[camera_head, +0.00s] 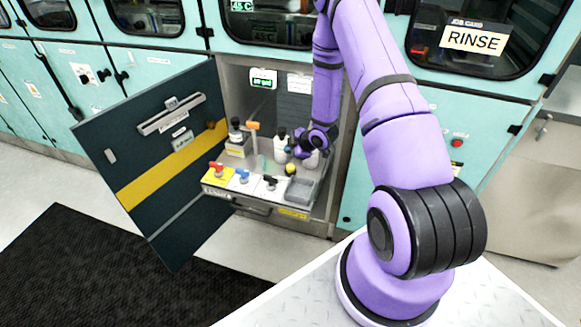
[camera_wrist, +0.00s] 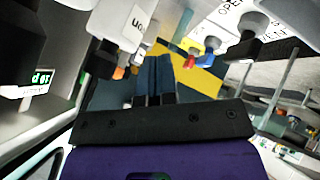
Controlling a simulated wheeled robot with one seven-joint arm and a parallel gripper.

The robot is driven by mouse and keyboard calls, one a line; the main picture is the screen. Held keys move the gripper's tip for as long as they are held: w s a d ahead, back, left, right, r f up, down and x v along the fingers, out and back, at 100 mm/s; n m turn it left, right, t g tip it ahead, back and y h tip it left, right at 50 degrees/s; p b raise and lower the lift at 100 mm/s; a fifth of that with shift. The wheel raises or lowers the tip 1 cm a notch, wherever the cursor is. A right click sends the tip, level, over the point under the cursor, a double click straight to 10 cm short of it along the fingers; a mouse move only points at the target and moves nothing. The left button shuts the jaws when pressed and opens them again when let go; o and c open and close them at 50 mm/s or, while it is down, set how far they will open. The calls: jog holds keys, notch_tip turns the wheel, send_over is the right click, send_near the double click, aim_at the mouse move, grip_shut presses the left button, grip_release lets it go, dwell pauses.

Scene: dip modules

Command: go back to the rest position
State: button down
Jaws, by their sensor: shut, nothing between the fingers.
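My purple arm reaches from my base at the lower right into an open cabinet (camera_head: 230,80). My gripper (camera_head: 296,152) is inside the cabinet, above the tray and beside the white bottles; its fingertips are small and hard to make out there. In the wrist view my gripper (camera_wrist: 153,62) shows its two dark fingers close together, shut with nothing held. A white labelled bottle (camera_wrist: 122,22) is very near the fingers on their left in that view.
The dark cabinet door (camera_head: 150,190) with a yellow stripe stands open to the left. The pull-out tray (camera_head: 262,208) carries red, blue and black valves, several bottles and a grey bin (camera_head: 299,190). Cabinet walls are close around my forearm. A black mat (camera_head: 70,270) lies on the floor.

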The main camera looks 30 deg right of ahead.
dwell(0.7)
jog(key=s+a+r+m+h, duration=0.1)
jog(key=r+m+h, duration=0.1)
jog(key=r, duration=0.9)
jog(key=s+a+r+m+g+h, duration=0.1)
jog(key=s+r+m, duration=0.1)
jog(key=r, duration=0.9)
jog(key=s+a+r+m+h, duration=0.1)
jog(key=a+r+m+h, duration=0.1)
jog(key=r, duration=0.9)
jog(key=s+a+r+m+g, duration=0.1)
jog(key=s+a+r+m, duration=0.4)
jog(key=s+r, duration=0.8)
jog(key=s+a+r+m+y, duration=0.1)
jog(key=s+a, duration=0.2)
jog(key=s, duration=0.5)
jog(key=s+a+r+m+g, duration=0.1)
jog(key=s+a, duration=0.2)
jog(key=s, duration=0.6)
jog(key=shift+r+y, duration=0.3)
jog(key=shift+y, duration=0.1)
dwell(0.6)
